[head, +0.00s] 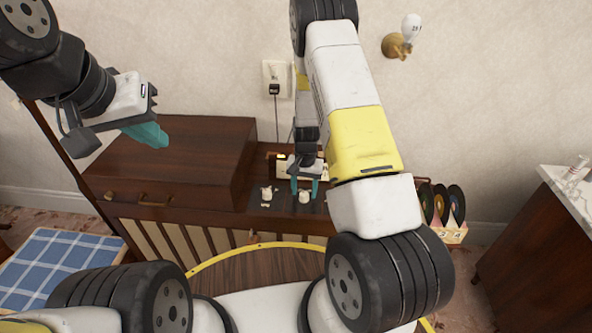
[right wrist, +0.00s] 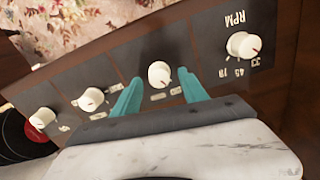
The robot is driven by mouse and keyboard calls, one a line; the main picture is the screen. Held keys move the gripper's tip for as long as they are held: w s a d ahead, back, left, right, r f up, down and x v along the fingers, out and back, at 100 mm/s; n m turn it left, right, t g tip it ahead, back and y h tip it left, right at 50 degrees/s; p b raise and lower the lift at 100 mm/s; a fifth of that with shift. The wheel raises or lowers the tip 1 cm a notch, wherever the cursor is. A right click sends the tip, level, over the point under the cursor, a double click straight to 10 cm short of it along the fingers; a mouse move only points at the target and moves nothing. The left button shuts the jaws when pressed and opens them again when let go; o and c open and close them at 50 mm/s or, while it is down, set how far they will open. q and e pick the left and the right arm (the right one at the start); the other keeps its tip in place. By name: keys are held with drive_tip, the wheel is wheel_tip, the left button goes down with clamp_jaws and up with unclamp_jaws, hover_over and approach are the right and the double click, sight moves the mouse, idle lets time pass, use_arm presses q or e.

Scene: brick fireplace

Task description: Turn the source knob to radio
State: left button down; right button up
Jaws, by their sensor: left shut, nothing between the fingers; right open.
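A dark panel (right wrist: 130,62) carries several white round knobs in the right wrist view, where its RPM lettering is upside down. One white knob (right wrist: 159,75) stands between the two teal fingers of my right gripper (right wrist: 160,79). The fingers are open, with a gap on each side of the knob. In the head view my right gripper (head: 305,187) reaches down to the console, around a white knob (head: 305,197). The small labels are unreadable, so I cannot tell which knob is the source knob. My left gripper (head: 151,134) is shut and empty above the closed wooden lid.
Other knobs flank the middle one: a left knob (right wrist: 91,99), a far-left knob (right wrist: 42,118) and the RPM knob (right wrist: 241,45). The wooden console (head: 170,160) stands against the wall. A record rack (head: 443,207) is at its right. A cabinet (head: 540,235) stands farther right.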

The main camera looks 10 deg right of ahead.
sight(304, 193)
drive_tip(key=shift+r, duration=3.9)
